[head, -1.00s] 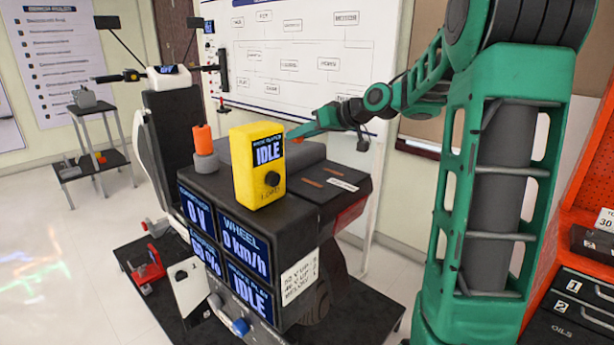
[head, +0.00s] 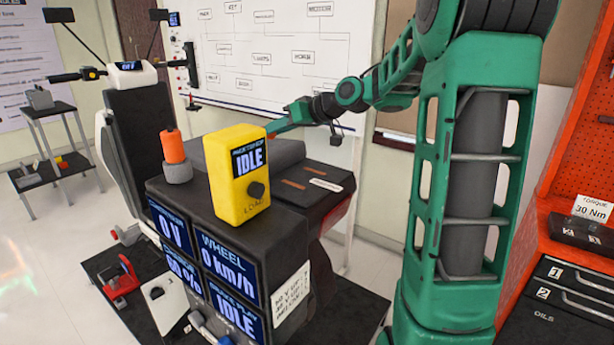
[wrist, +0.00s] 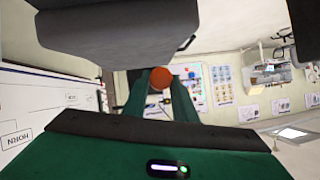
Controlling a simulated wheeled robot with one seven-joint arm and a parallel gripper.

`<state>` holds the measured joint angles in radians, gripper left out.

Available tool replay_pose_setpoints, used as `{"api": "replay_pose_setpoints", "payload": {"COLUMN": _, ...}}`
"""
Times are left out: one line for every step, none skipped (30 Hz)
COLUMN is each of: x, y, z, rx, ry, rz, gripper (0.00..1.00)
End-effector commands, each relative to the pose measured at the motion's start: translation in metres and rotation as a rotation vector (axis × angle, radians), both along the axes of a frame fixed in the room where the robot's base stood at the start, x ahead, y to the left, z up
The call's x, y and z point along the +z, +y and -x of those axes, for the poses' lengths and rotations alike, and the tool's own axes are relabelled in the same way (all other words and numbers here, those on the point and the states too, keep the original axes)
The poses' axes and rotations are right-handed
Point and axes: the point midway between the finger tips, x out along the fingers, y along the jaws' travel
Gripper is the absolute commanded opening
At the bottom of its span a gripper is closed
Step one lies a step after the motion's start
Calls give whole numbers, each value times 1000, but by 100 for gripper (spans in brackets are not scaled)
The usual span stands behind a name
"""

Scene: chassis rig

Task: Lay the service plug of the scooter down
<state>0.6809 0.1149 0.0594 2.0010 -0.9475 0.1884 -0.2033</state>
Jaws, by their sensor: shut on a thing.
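My gripper (wrist: 160,92) is shut on an orange, round-ended thing (wrist: 160,78), which I take to be the service plug. In the wrist view it shows end-on between the green fingertips. In the head view my gripper (head: 285,122) reaches in behind the yellow meter box (head: 228,195), over the scooter's rear, and its tip is mostly hidden. The scooter's dark seat (head: 275,153) lies just beyond and below it. The wrist view shows a grey body (wrist: 115,35) close above the fingers; I cannot tell if they touch.
The yellow box, reading IDLE, stands on the black display block (head: 265,240). An orange cylinder (head: 174,147) stands in a grey ring (head: 177,172) beside it. A whiteboard (head: 280,50) is behind my arm. A red tool bench (head: 580,215) is at right. Open floor shows at left.

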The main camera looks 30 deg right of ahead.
Motion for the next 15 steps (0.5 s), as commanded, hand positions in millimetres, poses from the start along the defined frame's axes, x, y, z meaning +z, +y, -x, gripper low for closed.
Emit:
{"api": "replay_pose_setpoints", "payload": {"x": -5, "y": -9, "z": 5, "rx": -7, "ry": 3, "rz": -3, "gripper": 3}}
{"api": "replay_pose_setpoints", "payload": {"x": -9, "y": -12, "z": 8, "rx": -7, "ry": 3, "rz": -3, "gripper": 3}}
{"api": "replay_pose_setpoints", "payload": {"x": -13, "y": -18, "z": 13, "rx": -7, "ry": 4, "rz": -4, "gripper": 3}}
{"api": "replay_pose_setpoints", "payload": {"x": -17, "y": -23, "z": 17, "rx": -8, "ry": 5, "rz": -3, "gripper": 3}}
{"api": "replay_pose_setpoints", "payload": {"x": -21, "y": -28, "z": 20, "rx": -8, "ry": 4, "rz": -4, "gripper": 3}}
{"api": "replay_pose_setpoints", "payload": {"x": -25, "y": -33, "z": 26, "rx": -7, "ry": 3, "rz": -3, "gripper": 3}}
{"api": "replay_pose_setpoints", "payload": {"x": -29, "y": -38, "z": 29, "rx": -8, "ry": 4, "rz": -4, "gripper": 3}}
{"api": "replay_pose_setpoints", "payload": {"x": -32, "y": -42, "z": 33, "rx": -6, "ry": 4, "rz": -3, "gripper": 3}}
{"api": "replay_pose_setpoints", "payload": {"x": -37, "y": -49, "z": 38, "rx": -7, "ry": 3, "rz": -3, "gripper": 3}}
{"api": "replay_pose_setpoints", "payload": {"x": -40, "y": -53, "z": 42, "rx": -7, "ry": 3, "rz": -3, "gripper": 3}}
{"api": "replay_pose_setpoints", "payload": {"x": -44, "y": -58, "z": 45, "rx": -7, "ry": 4, "rz": -4, "gripper": 3}}
{"api": "replay_pose_setpoints", "payload": {"x": -48, "y": -63, "z": 50, "rx": -7, "ry": 3, "rz": -3, "gripper": 3}}
{"api": "replay_pose_setpoints", "payload": {"x": -51, "y": -67, "z": 53, "rx": -7, "ry": 3, "rz": -3, "gripper": 3}}
{"api": "replay_pose_setpoints", "payload": {"x": -54, "y": -71, "z": 56, "rx": -7, "ry": 2, "rz": -4, "gripper": 3}}
{"api": "replay_pose_setpoints", "payload": {"x": -57, "y": -75, "z": 59, "rx": -5, "ry": 1, "rz": -3, "gripper": 3}}
